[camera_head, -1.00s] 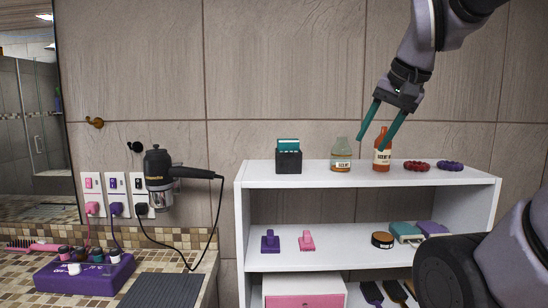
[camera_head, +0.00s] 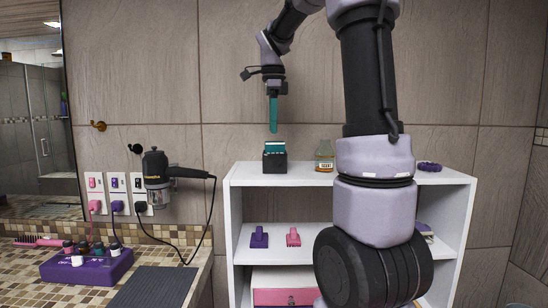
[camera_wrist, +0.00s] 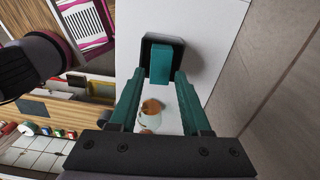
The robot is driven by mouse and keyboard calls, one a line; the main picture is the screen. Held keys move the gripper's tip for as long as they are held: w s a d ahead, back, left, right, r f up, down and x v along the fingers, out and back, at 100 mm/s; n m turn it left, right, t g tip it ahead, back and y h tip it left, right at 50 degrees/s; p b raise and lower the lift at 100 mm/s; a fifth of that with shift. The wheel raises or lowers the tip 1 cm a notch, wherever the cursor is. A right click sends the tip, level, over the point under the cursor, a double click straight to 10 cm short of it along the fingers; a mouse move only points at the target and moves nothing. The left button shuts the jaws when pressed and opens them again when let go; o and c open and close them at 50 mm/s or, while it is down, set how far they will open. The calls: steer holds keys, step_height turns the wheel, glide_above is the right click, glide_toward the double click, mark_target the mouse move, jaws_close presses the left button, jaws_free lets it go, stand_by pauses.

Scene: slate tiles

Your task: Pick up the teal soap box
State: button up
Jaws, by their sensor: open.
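A teal box (camera_head: 275,148) stands upright in an open black holder (camera_head: 275,163) on the white shelf unit's top, its upper part showing above the rim. In the wrist view the teal box (camera_wrist: 160,66) and the black holder (camera_wrist: 163,44) lie just beyond my fingertips, roughly centred between them. My gripper (camera_head: 273,130) points down above the box, with a small gap in the head view. It also shows in the wrist view (camera_wrist: 159,78), open, with nothing held between its two teal fingers.
A labelled bottle (camera_head: 325,156) stands right of the holder, and a purple ring (camera_head: 429,166) lies farther right. My arm hides part of the shelves. A purple item (camera_head: 259,238) and a pink item (camera_head: 293,237) sit on the middle shelf. A tiled wall stands behind.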

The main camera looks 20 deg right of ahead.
mark_target(275, 145)
steer(key=f, duration=0.6)
steer(key=shift+d+f, duration=0.25)
steer(key=shift+f, duration=0.1)
steer(key=shift+c, duration=0.3)
jaws_close()
